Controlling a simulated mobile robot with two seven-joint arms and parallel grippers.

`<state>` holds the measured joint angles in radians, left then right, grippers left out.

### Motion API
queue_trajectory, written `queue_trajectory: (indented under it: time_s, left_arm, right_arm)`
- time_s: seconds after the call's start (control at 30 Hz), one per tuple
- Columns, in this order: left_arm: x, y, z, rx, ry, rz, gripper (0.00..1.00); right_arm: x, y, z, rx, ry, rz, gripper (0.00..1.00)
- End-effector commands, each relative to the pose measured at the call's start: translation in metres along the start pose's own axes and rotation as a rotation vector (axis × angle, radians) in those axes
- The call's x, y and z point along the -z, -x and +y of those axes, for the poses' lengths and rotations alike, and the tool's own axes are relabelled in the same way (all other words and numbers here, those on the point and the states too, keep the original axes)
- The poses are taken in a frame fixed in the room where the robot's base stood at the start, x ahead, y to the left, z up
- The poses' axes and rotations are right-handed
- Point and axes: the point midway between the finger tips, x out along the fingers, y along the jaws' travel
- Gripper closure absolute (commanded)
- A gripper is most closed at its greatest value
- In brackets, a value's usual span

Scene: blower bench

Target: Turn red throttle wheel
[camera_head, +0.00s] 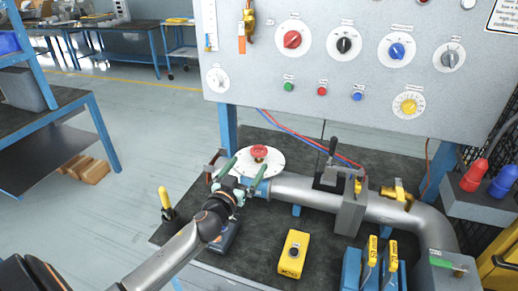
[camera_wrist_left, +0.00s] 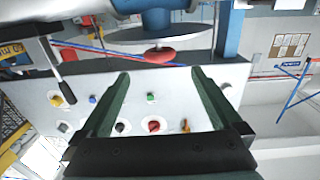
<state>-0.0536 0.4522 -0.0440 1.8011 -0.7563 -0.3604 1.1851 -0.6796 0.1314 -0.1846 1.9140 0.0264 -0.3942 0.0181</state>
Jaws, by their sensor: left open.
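The red throttle wheel (camera_head: 259,152) is a small round red wheel on a white disc (camera_head: 272,166) at the end of the grey pipe. It also shows in the left wrist view (camera_wrist_left: 160,57), below the disc there. My left gripper (camera_head: 245,170) is open, with its two green fingers pointing toward the wheel. In the left wrist view the open fingers (camera_wrist_left: 158,76) are empty, and the wheel appears just above the gap between their tips. I see no clear contact with the wheel. My right gripper is not in view.
A grey panel (camera_head: 370,105) with coloured knobs and buttons stands behind the bench. The pipe (camera_head: 305,192) with a black-handled valve runs right. A yellow button box (camera_head: 293,254) lies in front. A yellow-handled tool (camera_head: 165,198) stands left of my arm. Bare dark benchtop (camera_head: 255,262) shows in front.

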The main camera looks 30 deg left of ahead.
Motion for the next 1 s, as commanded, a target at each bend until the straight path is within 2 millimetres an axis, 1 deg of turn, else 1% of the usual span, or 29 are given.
queue_trajectory:
  time_s: [0.03,0.3,0.5,0.7,1.0]
  left_arm:
    - [0.002,-0.01,0.0,0.0,-0.001,0.001,0.01]
    - [0.001,-0.055,0.0,0.001,-0.001,0.001,0.01]
    - [0.0,-0.08,0.0,0.001,0.001,0.0,0.01]
    - [-0.001,-0.091,0.0,0.001,0.001,-0.002,0.01]
    - [-0.001,-0.092,0.0,0.0,0.001,-0.002,0.01]
  right_arm:
    - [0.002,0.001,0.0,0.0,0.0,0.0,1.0]
    - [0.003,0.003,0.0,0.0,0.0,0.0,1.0]
    - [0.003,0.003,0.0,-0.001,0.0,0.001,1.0]
    - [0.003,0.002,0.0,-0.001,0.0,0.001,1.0]
    - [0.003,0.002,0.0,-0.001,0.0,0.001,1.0]
